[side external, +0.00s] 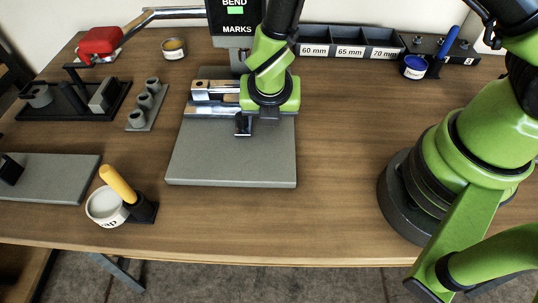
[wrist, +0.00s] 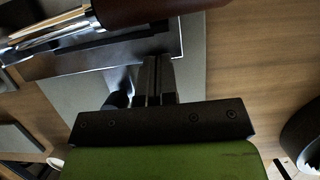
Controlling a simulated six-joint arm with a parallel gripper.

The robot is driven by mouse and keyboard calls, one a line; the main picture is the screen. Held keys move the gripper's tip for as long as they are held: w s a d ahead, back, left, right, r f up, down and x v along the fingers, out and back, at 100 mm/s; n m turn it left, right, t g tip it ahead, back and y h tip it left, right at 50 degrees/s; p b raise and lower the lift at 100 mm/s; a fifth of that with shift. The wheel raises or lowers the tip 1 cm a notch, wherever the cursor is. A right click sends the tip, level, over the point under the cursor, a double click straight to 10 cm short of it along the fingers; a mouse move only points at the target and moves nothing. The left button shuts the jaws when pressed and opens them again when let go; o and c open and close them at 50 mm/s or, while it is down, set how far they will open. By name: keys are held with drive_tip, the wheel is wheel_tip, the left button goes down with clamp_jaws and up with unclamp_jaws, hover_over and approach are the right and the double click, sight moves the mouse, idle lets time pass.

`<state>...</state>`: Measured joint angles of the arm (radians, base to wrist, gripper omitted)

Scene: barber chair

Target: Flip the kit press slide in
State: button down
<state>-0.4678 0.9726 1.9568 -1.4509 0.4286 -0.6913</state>
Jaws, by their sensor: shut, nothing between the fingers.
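The press (side external: 232,172) stands in the middle of the table on a grey base plate. Silver slide parts (side external: 212,90) and a flat metal bar lie across its plate, partly hidden by my arm. My gripper (side external: 243,126) points down over the plate, just in front of the bar. Its black fingers are together with nothing between them. In the wrist view my fingers (wrist: 158,78) show closed beside the edge of a metal plate (wrist: 105,58). Chrome rods (wrist: 45,30) and a brown cylinder lie beyond. A dark rounded shape is left of the fingers; I cannot tell what it is.
Black holders (side external: 75,103), a grey plate (side external: 50,178) and a white cup (side external: 104,206) are left.

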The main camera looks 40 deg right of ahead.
drive_tip(key=shift+w+d, duration=0.65)
drive_tip(key=shift+d, duration=0.05)
